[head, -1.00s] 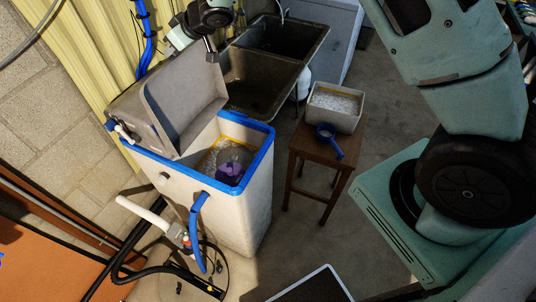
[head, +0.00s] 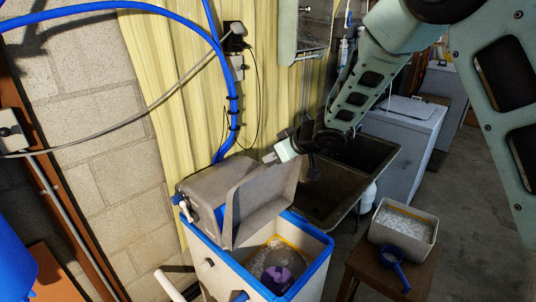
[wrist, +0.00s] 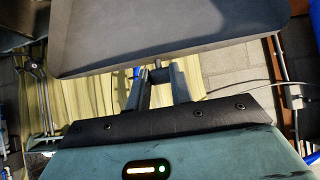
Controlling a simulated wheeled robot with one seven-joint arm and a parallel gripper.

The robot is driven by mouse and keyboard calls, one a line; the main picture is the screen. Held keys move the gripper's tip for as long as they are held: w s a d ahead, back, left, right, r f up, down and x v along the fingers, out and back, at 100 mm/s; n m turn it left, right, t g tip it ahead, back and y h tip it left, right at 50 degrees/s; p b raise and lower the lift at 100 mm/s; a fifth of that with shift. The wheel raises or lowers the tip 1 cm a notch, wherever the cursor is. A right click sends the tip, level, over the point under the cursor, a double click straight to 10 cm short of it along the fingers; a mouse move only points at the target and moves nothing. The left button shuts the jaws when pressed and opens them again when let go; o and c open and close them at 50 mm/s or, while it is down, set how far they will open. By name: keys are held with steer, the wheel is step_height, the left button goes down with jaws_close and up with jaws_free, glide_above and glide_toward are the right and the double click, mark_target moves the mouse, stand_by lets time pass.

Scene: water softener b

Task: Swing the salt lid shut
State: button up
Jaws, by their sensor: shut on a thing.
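The salt lid (head: 262,198) is a grey, hollow, shallow cover. It stands raised and tilted at the back of the beige softener cabinet (head: 220,276), which has a blue rim. The cabinet's opening shows white salt and a purple object (head: 277,278). My gripper (head: 269,158) is at the lid's upper edge, shut on it. In the wrist view the lid (wrist: 170,38) fills the top, and the two fingers of my gripper (wrist: 157,68) meet its edge. The exact finger contact is partly hidden by the lid.
A box of salt (head: 404,228) and a blue scoop (head: 393,262) sit on a wooden stool (head: 385,280) to the right. A dark sink (head: 325,190) stands behind the cabinet. Blue pipes (head: 232,105) run down the yellow corrugated wall (head: 180,90) behind the lid.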

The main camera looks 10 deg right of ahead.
steer(key=shift+s+d, duration=0.3)
steer(key=shift+s, duration=0.05)
steer(key=s+d+f+b, duration=0.4)
steer(key=s, duration=0.2)
steer(key=shift+s+d+b, duration=0.15)
steer(key=shift+d+b, duration=0.15)
steer(key=shift+b, duration=0.05)
stand_by(0.5)
steer(key=s+d+f+b, duration=0.3)
steer(key=s+f+b, duration=0.2)
steer(key=f, duration=0.1)
steer(key=shift+d, duration=0.35)
stand_by(0.4)
steer(key=shift+f, duration=0.1)
